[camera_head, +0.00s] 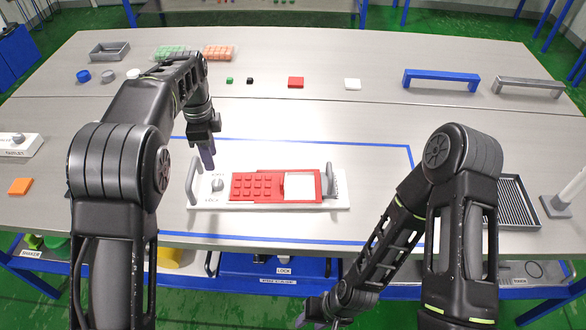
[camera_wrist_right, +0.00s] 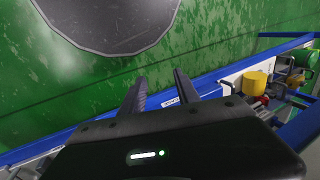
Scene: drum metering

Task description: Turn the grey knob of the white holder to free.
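The white holder (camera_head: 270,206) lies at the middle of the table near the front edge, with a grey handle at each end. Its grey knob (camera_head: 217,184) is on the left part, with small lettering above and below; the pointing direction is too small to tell. A red tray (camera_head: 255,187) with several raised studs and a white square sits in the holder. My left gripper (camera_head: 208,162) points down just above and behind the knob, seemingly apart from it; its finger gap is not visible. My right gripper (camera_wrist_right: 160,85) is open and empty, low in front of the table (camera_head: 310,318).
Another white plate with a knob (camera_head: 18,140) and an orange square (camera_head: 20,186) lie at the far left. Red (camera_head: 296,82) and white (camera_head: 352,84) pieces and a blue bracket (camera_head: 441,74) stand behind. A ribbed tray (camera_head: 517,203) is at right. Blue tape surrounds the holder's area.

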